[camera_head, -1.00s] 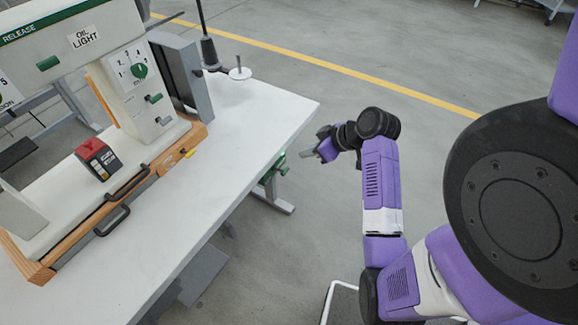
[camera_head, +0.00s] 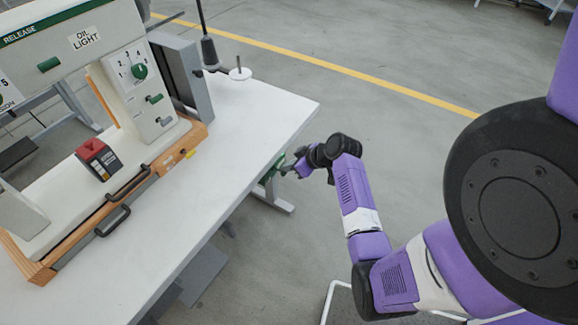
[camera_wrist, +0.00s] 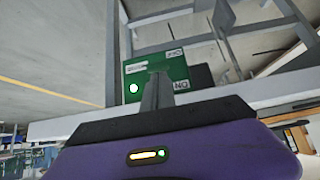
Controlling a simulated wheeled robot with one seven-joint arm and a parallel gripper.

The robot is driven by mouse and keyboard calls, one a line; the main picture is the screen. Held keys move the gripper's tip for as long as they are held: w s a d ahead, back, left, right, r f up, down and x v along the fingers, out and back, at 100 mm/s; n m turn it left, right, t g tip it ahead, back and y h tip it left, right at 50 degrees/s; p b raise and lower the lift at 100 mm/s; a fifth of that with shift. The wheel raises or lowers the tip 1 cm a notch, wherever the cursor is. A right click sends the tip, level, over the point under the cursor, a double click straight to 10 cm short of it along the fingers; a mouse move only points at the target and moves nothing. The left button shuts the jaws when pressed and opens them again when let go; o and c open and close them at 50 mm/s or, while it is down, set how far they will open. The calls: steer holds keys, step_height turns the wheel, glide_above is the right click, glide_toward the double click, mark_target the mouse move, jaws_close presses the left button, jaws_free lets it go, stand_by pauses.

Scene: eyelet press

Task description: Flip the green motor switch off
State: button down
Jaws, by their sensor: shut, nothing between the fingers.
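The green motor switch box (camera_head: 271,170) hangs under the right edge of the white table in the head view, partly hidden by my gripper. In the wrist view its green face (camera_wrist: 140,72) shows small white labels and a bright round spot at lower left. My gripper (camera_head: 287,168) is shut and empty, level with the box at the table's edge. In the wrist view its fingers (camera_wrist: 157,90) overlap the lower middle of the green face. Whether they touch it I cannot tell. The switch lever itself is not clearly visible.
The white table (camera_head: 250,110) carries the eyelet press (camera_head: 130,80) and a red-topped box (camera_head: 97,158). Grey table legs and bars (camera_wrist: 190,40) lie behind the switch box. Open floor extends right of the table.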

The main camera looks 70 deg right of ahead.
steer(key=shift+f, duration=0.1)
stand_by(0.3)
steer(key=shift+s+f+b, duration=0.15)
steer(key=shift+f+b, duration=0.05)
steer(key=shift+b, duration=0.5)
steer(key=shift+s+f+t+b, duration=0.1)
steer(key=shift+f+t+b, duration=0.05)
steer(key=shift+t+b, duration=0.25)
steer(key=f+t+b, duration=0.2)
steer(key=b, duration=0.6)
steer(key=s+f+t+h+b, duration=0.1)
steer(key=f+t+b, duration=0.1)
steer(key=b, duration=0.6)
steer(key=shift+s+a+f+t+b, duration=0.2)
steer(key=shift+t+b, duration=0.15)
steer(key=shift+t, duration=0.25)
steer(key=shift+f+b, duration=0.1)
steer(key=shift+b, duration=0.35)
steer(key=v, duration=0.8)
